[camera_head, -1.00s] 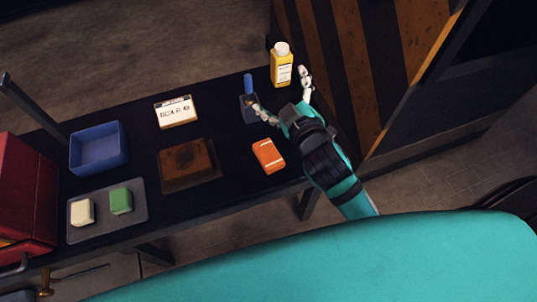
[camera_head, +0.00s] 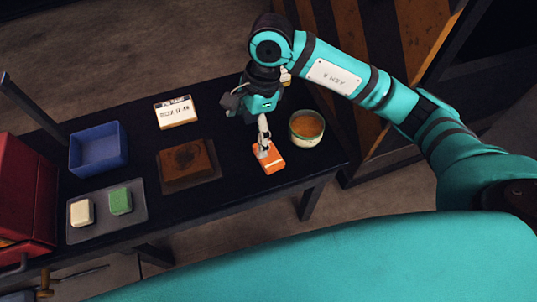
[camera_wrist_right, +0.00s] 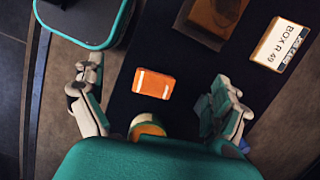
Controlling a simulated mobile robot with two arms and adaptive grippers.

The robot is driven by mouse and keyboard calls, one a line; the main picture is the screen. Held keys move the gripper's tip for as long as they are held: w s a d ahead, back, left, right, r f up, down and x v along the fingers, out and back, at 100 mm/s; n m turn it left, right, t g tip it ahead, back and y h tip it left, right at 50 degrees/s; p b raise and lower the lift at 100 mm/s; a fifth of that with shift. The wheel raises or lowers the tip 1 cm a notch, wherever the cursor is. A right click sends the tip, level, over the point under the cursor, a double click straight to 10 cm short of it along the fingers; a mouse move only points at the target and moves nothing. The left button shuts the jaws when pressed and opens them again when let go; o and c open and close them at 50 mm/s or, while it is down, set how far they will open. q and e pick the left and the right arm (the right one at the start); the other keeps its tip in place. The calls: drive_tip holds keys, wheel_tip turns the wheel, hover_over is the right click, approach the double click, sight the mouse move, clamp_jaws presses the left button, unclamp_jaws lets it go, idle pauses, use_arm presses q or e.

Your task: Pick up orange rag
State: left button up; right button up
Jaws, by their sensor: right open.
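The orange rag (camera_head: 269,160) is a small folded block with white marks, lying on the dark table near its front edge. It shows whole in the right wrist view (camera_wrist_right: 154,84), between the two spread fingers and apart from both. My right gripper (camera_head: 263,138) is open above the rag and points down. In the head view one pale finger overlaps the rag's far part; whether it touches cannot be told. The fingers also frame the rag in the wrist view (camera_wrist_right: 158,88). My left gripper is not in view.
A round tin with orange contents (camera_head: 306,128) stands right of the rag. A brown block (camera_head: 185,161) on a dark mat, a labelled white box (camera_head: 176,112), a blue bin (camera_head: 98,148) and a grey tray (camera_head: 134,217) with two blocks are to the left.

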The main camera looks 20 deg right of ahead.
drive_tip(key=w+d+h, duration=0.2)
drive_tip(key=d+h, duration=0.1)
drive_tip(key=d, duration=0.3)
hover_over(269, 153)
drive_tip(key=shift+t, duration=0.3)
drive_tip(key=f, duration=1.1)
drive_tip(key=shift+s+p, duration=0.2)
drive_tip(key=shift+p, duration=0.15)
drive_tip(key=shift+w+a+f+p, duration=0.1)
drive_tip(key=shift+f+p, duration=0.05)
drive_tip(key=shift+f, duration=1.3)
drive_tip(key=shift+w+f+p, duration=0.1)
drive_tip(key=shift+f+p, duration=0.05)
drive_tip(key=shift+f, duration=1.3)
drive_tip(key=c, duration=0.9)
drive_tip(key=shift+r+p, duration=0.3)
drive_tip(key=shift+r, duration=0.2)
wheel_tip(269, 153, up, 3)
drive_tip(key=shift+r+p, duration=0.2)
drive_tip(key=shift+p, duration=0.9)
drive_tip(key=s+a+p, duration=0.2)
drive_tip(key=s+a, duration=0.1)
drive_tip(key=s, duration=0.4)
drive_tip(key=s+a+p, duration=0.1)
drive_tip(key=s+a, duration=0.2)
drive_tip(key=s, duration=0.4)
drive_tip(key=shift+s+a+r+p, duration=0.35)
drive_tip(key=shift+a, duration=0.05)
